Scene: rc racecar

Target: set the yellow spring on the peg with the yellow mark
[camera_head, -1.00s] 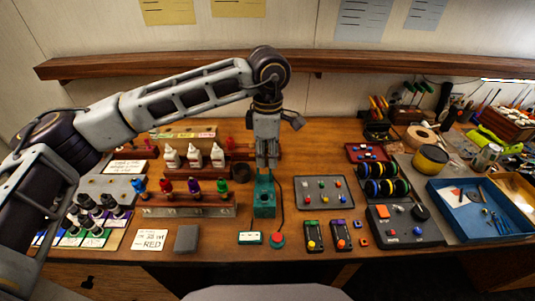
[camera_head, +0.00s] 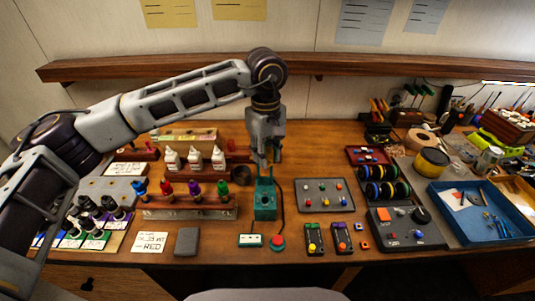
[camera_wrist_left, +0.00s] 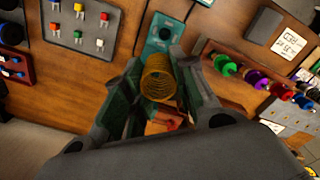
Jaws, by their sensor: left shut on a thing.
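The yellow spring (camera_wrist_left: 160,77) is a coil held between the fingers of my left gripper in the left wrist view. My left gripper (camera_head: 264,168) is shut on it and hangs over the teal block (camera_head: 265,202) in the head view. The spring is too small or hidden to make out there. The teal block's top, with a round dark hole, also shows beyond the spring in the left wrist view (camera_wrist_left: 151,46). I cannot clearly make out the peg with the yellow mark. My right gripper is not in view.
A wooden rack (camera_head: 190,212) with colored-handled tools stands left of the teal block, with white bottles (camera_head: 195,157) behind it. A grey board (camera_head: 325,205) with small colored pieces lies to the right. A blue tray (camera_head: 440,212) sits far right.

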